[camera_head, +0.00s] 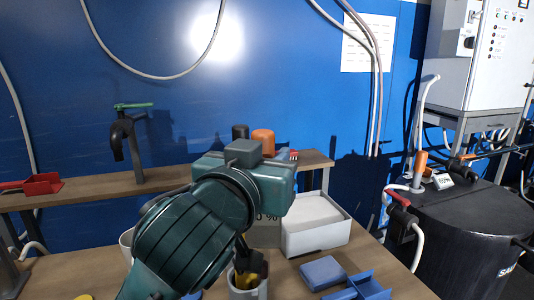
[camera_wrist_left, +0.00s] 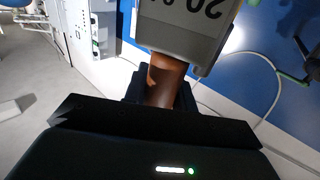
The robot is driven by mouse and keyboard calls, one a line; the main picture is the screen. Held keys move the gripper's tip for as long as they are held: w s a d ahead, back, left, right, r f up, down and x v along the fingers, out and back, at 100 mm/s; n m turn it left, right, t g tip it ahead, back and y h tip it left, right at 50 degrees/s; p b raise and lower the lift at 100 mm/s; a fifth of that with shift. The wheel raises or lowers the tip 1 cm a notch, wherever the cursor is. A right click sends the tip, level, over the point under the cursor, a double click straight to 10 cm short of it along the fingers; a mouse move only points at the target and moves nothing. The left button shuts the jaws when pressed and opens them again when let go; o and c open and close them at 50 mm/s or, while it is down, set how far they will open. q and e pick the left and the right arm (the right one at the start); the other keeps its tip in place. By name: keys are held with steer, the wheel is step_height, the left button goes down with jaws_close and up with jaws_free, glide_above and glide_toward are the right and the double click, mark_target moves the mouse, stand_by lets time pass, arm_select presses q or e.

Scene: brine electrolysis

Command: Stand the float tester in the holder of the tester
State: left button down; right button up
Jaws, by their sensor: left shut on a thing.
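My left gripper (camera_head: 243,258) reaches down over the bench in the head view, its dark fingers partly hidden by my arm. In the left wrist view it is shut on a brown-orange stem (camera_wrist_left: 165,82), which appears to be the float tester's. A grey head with upside-down digits (camera_wrist_left: 188,38) adjoins the stem. In the head view a grey panel ending in "0 %" (camera_head: 266,233) shows behind my arm. A grey cup (camera_head: 248,291) with something yellow inside stands just below the fingers; I cannot tell if it is the holder. My right gripper is not in view.
A white open box (camera_head: 318,239) stands right of my gripper. A blue block (camera_head: 323,272) and a blue stand (camera_head: 362,289) lie at the front right. A raised wooden shelf (camera_head: 92,194) runs behind. A black drum (camera_head: 463,240) stands to the right.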

arm_select(q)
steer(key=shift+f+b, duration=0.65)
steer(key=shift+f, duration=0.5)
steer(key=shift+f+b, duration=0.7)
steer(key=shift+f, duration=0.25)
steer(key=shift+f+b, duration=0.8)
steer(key=shift+f, duration=0.45)
steer(key=shift+f+b, duration=0.3)
steer(key=shift+f, duration=0.1)
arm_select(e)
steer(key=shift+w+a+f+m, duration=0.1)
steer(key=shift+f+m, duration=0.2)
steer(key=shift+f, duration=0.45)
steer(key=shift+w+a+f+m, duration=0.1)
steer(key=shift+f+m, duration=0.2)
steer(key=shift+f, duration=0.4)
arm_select(q)
steer(key=c, duration=1.1)
jaws_free()
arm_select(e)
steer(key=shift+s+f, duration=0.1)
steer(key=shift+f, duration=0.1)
arm_select(q)
steer(key=shift+o, duration=0.2)
steer(key=shift+f, duration=0.1)
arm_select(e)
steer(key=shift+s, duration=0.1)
